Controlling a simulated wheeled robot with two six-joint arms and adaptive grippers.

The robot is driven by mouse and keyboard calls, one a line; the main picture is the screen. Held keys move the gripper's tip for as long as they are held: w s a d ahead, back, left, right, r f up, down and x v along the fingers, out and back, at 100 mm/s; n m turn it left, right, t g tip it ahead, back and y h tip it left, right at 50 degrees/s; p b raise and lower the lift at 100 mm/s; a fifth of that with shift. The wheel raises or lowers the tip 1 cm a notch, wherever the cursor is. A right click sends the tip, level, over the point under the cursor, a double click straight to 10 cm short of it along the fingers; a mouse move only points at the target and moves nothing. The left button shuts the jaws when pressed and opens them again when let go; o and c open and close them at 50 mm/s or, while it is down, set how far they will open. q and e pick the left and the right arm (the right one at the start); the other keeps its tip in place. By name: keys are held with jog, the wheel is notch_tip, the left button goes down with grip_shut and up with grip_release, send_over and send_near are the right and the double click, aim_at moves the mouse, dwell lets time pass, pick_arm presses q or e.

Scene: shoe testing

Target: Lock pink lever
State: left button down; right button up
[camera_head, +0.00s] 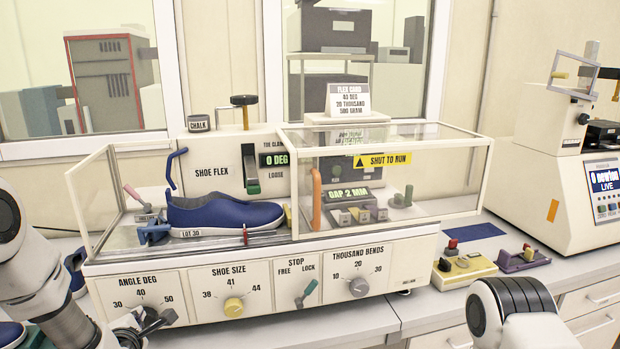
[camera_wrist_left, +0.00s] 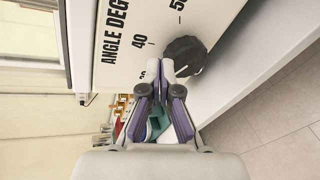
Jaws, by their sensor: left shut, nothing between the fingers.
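The pink lever (camera_head: 132,192) is at the left end of the shoe flex machine, inside the clear side guard. It tilts up to the left from a small grey base, left of the blue shoe (camera_head: 222,213). My left gripper (camera_head: 150,322) is low at the machine's front panel, below and in front of the lever, by the black ANGLE DEG knob (camera_head: 168,316). In the left wrist view its fingertips (camera_wrist_left: 160,68) are together and empty, beside the knob (camera_wrist_left: 185,55); contact is unclear. The lever does not show there. My right arm is at the lower right; its gripper is out of view.
A blue upright handle (camera_head: 175,168) stands near the pink lever. The clear guard (camera_head: 105,200) surrounds the left end.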

pick_arm(q)
jog(key=s+d+f+m+g+h+b, duration=0.1)
jog(key=s+d+f+m+g, duration=0.2)
jog(key=s+f, duration=0.5)
jog(key=s+d+f+m+g+h, duration=0.1)
jog(key=s+d+f+m+g, duration=0.3)
jog(key=f, duration=0.6)
jog(key=s+d+f+m+g+h+b, duration=0.1)
jog(key=s+f+m, duration=0.1)
jog(key=s+f, duration=0.6)
jog(key=s+d+f+m+g+h, duration=0.1)
jog(key=s+d+m+g, duration=0.1)
jog(key=s+m, duration=0.5)
jog(key=s+d+f+m+g, duration=0.1)
jog(key=s+f+m+g, duration=0.1)
jog(key=s+m, duration=0.5)
jog(key=s+g, duration=0.1)
jog(key=s, duration=0.1)
jog(key=shift+s+d+f+h, duration=0.25)
jog(key=shift+s+d+h, duration=0.1)
jog(key=shift+d+h, duration=0.05)
jog(key=c, duration=1.5)
grip_release()
jog(key=shift+m+g, duration=0.3)
jog(key=shift+m, duration=0.5)
jog(key=o, duration=0.4)
